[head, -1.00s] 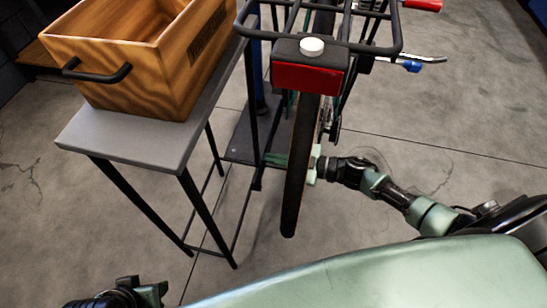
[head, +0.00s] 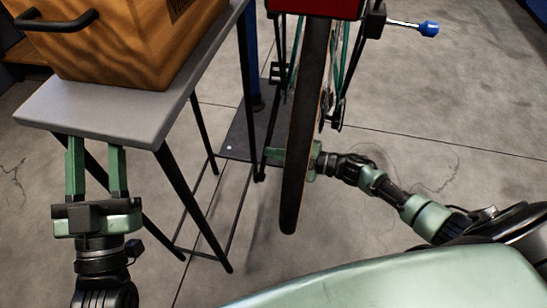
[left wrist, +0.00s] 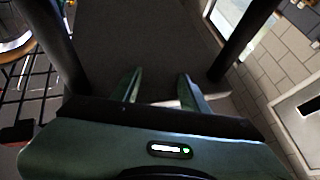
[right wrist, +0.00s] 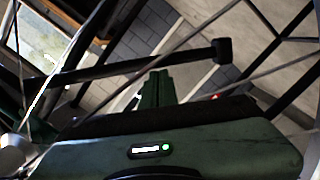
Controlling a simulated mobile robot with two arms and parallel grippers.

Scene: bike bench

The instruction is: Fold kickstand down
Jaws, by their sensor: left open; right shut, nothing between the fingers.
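The bicycle's rear wheel (head: 305,140) stands upright in the middle of the head view. My right gripper (head: 275,154) reaches from the right behind this wheel; its green fingertips show just left of the tyre. In the right wrist view its fingers (right wrist: 157,80) are shut and empty, close to a dark bar (right wrist: 130,66) with a blocky end. This bar looks like the kickstand, lying roughly crosswise; I cannot tell whether the fingers touch it. My left gripper (head: 97,145) is open and empty near the grey bench's front edge.
The grey bench (head: 150,125) on thin black legs stands left of the bicycle, bearing a wooden crate (head: 120,50). A red rear box (head: 315,8) sits above the wheel. A dark base plate (head: 240,140) lies beyond. The floor at right is open.

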